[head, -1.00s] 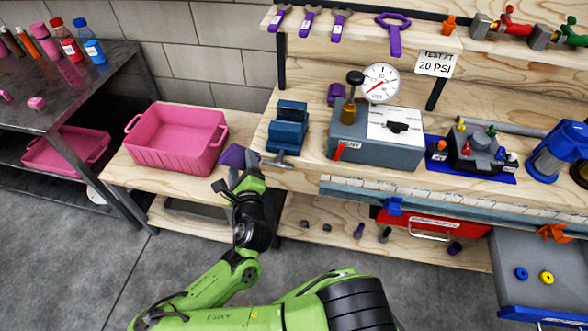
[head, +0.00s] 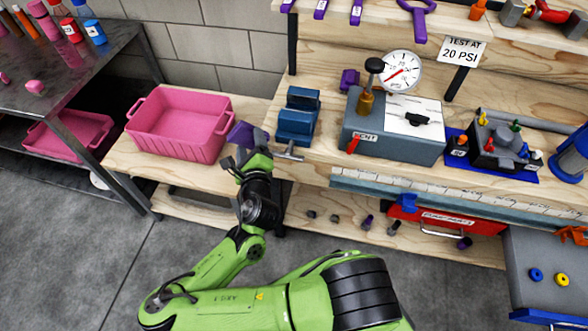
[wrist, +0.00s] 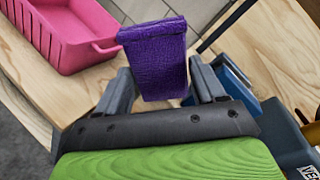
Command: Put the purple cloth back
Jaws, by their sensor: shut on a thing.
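The purple cloth (wrist: 155,62) is a folded, textured block held upright between my gripper's fingers in the wrist view. It also shows in the head view (head: 241,134), just beyond the fingertips. My gripper (wrist: 160,85) is shut on it. In the head view my gripper (head: 248,152) is above the wooden bench, between the pink bin and the blue vise. Part of the cloth's lower end is hidden behind the gripper body.
A pink bin (head: 178,150) stands left of my gripper on the lower bench (head: 135,160). A blue vise (head: 297,122) is close on the right. A grey gauge box (head: 390,140) stands further right. A dark metal table (head: 85,75) is at far left.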

